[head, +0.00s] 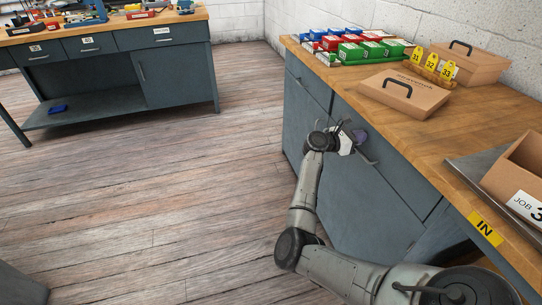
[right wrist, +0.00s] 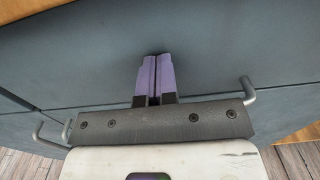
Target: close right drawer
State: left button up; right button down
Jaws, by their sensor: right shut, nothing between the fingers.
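The right drawer (head: 400,180) is a wide grey-blue front under the wooden top of the right-hand bench. It looks flush or nearly flush with the bench; I cannot tell if a small gap remains. My right gripper (head: 360,137) is at this front, near its bar handle (head: 371,161). In the right wrist view the purple fingers (right wrist: 154,78) are together and empty, pointing at the drawer front (right wrist: 230,50). The fingertips look at or very near the panel. The handle's end (right wrist: 249,91) shows beside the gripper, which hides its middle. My left gripper is out of view.
On the bench top (head: 440,140) are a lidded cardboard box (head: 403,95), colored bins (head: 350,52), yellow number markers (head: 432,63) and an open job box (head: 518,175). Another bench (head: 110,70) stands at the back left. The wooden floor (head: 170,180) between is clear.

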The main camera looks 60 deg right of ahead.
jog(key=shift+d+f, duration=0.1)
jog(key=shift+d, duration=0.05)
dwell(0.5)
jog(key=shift+w+a+b, duration=0.35)
jog(key=shift+a, duration=0.1)
jog(key=p+v, duration=0.3)
jog(key=v, duration=1)
